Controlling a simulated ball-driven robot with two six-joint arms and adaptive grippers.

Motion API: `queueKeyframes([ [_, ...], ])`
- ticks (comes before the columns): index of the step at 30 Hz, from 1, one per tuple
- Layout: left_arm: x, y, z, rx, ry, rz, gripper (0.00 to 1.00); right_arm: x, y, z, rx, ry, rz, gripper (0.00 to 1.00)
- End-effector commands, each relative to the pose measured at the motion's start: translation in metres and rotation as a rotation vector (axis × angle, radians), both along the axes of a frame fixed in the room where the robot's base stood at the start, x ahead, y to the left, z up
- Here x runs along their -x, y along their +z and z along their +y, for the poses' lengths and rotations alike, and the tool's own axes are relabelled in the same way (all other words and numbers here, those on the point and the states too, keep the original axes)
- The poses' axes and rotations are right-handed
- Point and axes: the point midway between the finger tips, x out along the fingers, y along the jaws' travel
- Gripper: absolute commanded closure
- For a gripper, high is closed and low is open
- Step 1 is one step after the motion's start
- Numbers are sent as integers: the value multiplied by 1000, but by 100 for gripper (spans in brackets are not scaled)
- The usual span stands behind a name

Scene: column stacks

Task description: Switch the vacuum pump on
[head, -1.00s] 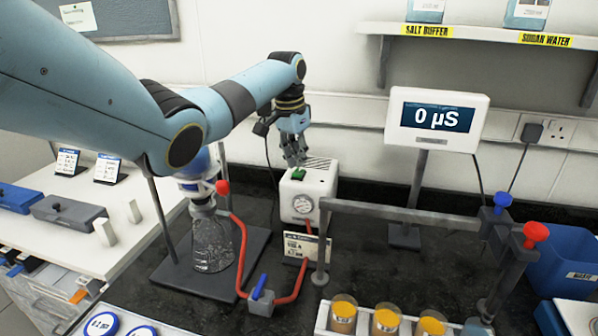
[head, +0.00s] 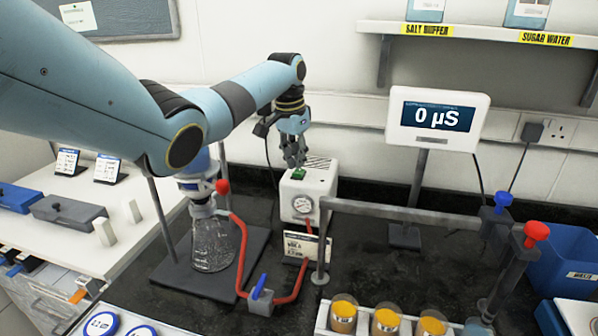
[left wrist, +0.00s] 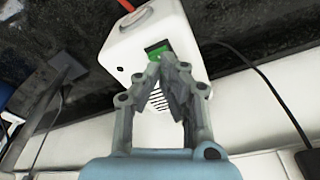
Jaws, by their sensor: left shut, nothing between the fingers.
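The vacuum pump (head: 300,201) is a white box with a round gauge on its front, standing on the dark bench near the wall. Its green switch (head: 298,173) is on the top face. My left gripper (head: 294,164) is shut and empty, pointing down with its fingertips at the switch. In the left wrist view, the shut fingertips (left wrist: 172,60) overlap the edge of the green switch (left wrist: 157,49) on the white pump (left wrist: 150,30); whether they press it is hard to tell. My right gripper is not in view.
A red hose (head: 292,292) runs from the pump past a blue-handled valve (head: 260,297) towards a glass flask (head: 212,245) on a stand. A grey rail (head: 405,212) stands right of the pump. A display (head: 438,118) reads 0 µS.

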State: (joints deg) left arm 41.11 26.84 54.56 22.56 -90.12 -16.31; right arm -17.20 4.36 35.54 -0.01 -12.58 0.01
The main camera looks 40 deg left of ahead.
Motion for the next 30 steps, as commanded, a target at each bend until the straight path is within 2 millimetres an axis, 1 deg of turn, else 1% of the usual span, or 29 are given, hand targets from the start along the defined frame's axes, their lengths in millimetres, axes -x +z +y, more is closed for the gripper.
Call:
queueKeyframes([
  [30,0,-16,0,0,0,0,100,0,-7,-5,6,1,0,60],
])
